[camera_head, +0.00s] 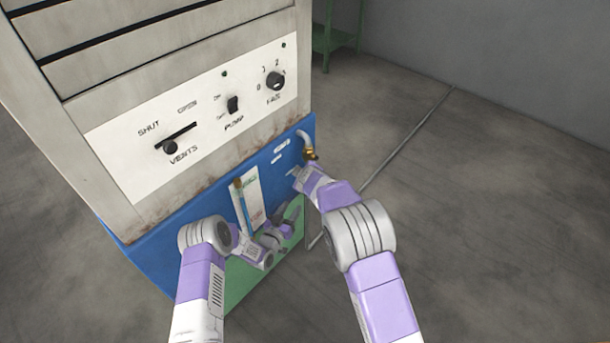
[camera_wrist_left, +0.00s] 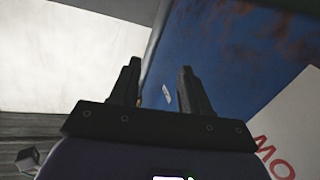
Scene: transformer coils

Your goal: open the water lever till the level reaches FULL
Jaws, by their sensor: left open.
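The level gauge (camera_head: 249,203) is a pale upright strip with a blue tube, on the blue lower part of the cabinet. Its green and red marks are too small to read. A brass valve (camera_head: 310,154) hangs under a grey pipe at the cabinet's right corner; I cannot make out a lever on it. My left gripper (camera_head: 283,216) is low in front of the cabinet, just right of the gauge. In the left wrist view its two dark fingers (camera_wrist_left: 158,82) stand apart with nothing between them. My right gripper (camera_head: 298,178) is just below the valve, its jaws unclear.
The control panel (camera_head: 198,105) above carries the VENTS lever (camera_head: 171,147), PUMP switch (camera_head: 233,105) and a dial (camera_head: 275,81). A green stand (camera_head: 337,38) is at the back. A thin pipe (camera_head: 412,135) runs along the floor; the floor at right is otherwise clear.

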